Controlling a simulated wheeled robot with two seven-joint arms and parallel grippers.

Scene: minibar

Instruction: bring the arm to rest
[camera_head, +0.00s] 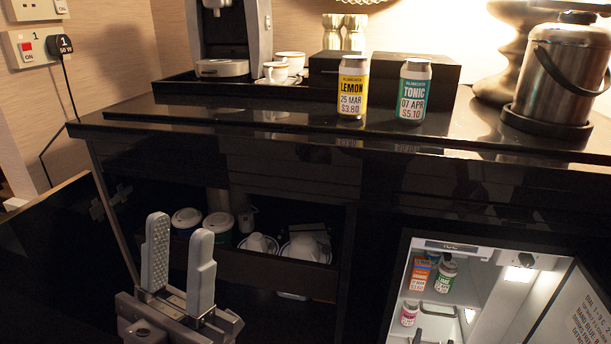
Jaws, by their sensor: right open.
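My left gripper (179,227) is at the lower left, in front of the cabinet. Its two light grey fingers point up, with a clear gap between them and nothing held. What look like the tips of my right gripper (433,339) just show at the bottom edge, in front of the fridge opening. They stand apart, and the rest of that gripper is out of frame. A yellow lemon can (352,90) and a green tonic can (413,91) stand upright on the counter, apart from both grippers.
The fridge (470,262) is open, with small cans and a carton inside; its door (577,312) stands at the right. The cabinet shelf holds lidded cups (187,219) and white cups (259,243). A coffee machine (231,40), black box (384,75) and steel bucket (556,75) stand on the counter (240,120).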

